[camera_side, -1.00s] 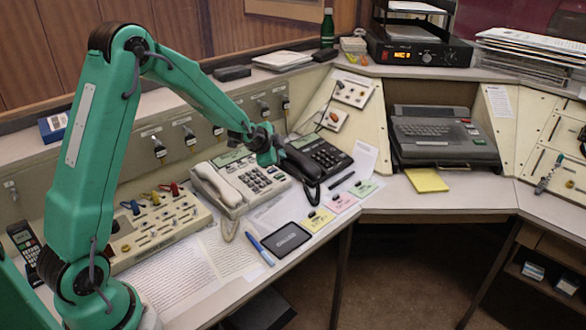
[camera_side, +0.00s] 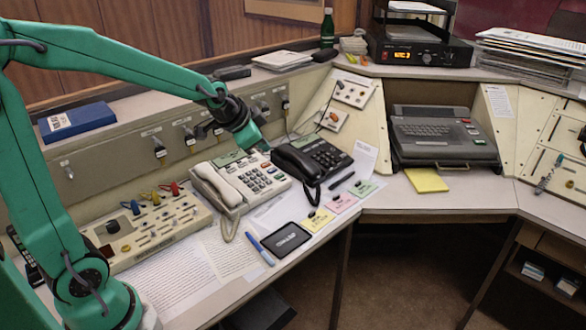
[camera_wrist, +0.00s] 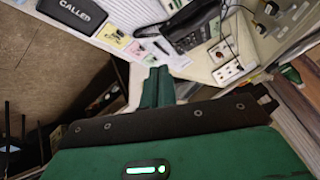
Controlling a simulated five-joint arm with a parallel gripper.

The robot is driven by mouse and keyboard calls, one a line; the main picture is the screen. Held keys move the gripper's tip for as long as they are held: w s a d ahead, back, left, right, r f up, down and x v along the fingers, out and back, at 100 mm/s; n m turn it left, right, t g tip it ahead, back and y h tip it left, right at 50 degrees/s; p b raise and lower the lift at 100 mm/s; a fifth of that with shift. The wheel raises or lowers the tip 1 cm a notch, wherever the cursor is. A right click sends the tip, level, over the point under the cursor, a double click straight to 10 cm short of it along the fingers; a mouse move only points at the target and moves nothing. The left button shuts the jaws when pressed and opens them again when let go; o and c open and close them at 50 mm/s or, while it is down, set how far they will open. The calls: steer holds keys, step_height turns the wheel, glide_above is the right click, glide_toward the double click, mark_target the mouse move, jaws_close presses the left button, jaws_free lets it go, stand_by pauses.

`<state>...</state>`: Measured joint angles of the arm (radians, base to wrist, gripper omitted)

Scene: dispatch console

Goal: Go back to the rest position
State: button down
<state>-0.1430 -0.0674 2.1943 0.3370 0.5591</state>
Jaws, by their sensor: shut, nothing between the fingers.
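My gripper (camera_side: 252,137) is green and hangs above the desk, over the gap between the white phone and the black phone. Its fingers (camera_wrist: 158,86) show together in the wrist view, shut with nothing between them. The white desk phone (camera_side: 240,185) stands below and left of it, with its handset on the cradle. The black desk phone (camera_side: 312,158) stands just right of it, handset also in place, and shows in the wrist view (camera_wrist: 190,28). No touch between my gripper and either phone can be made out.
A switch box with coloured levers (camera_side: 150,232) stands at the left. A dark tablet (camera_side: 286,239), a blue pen (camera_side: 260,248) and sticky notes (camera_side: 341,204) lie near the front edge. A blue book (camera_side: 78,121) lies on the rear ledge.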

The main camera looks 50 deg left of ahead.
steer(key=s+d+r+n+g, duration=0.1)
steer(key=s+d+n, duration=0.1)
steer(key=s, duration=0.8)
steer(key=s+d+r+n+g+h, duration=0.1)
steer(key=s+d, duration=0.3)
steer(key=s, duration=0.6)
steer(key=shift+s+r+n, duration=0.4)
steer(key=shift+r+n, duration=0.05)
steer(key=shift+n, duration=0.45)
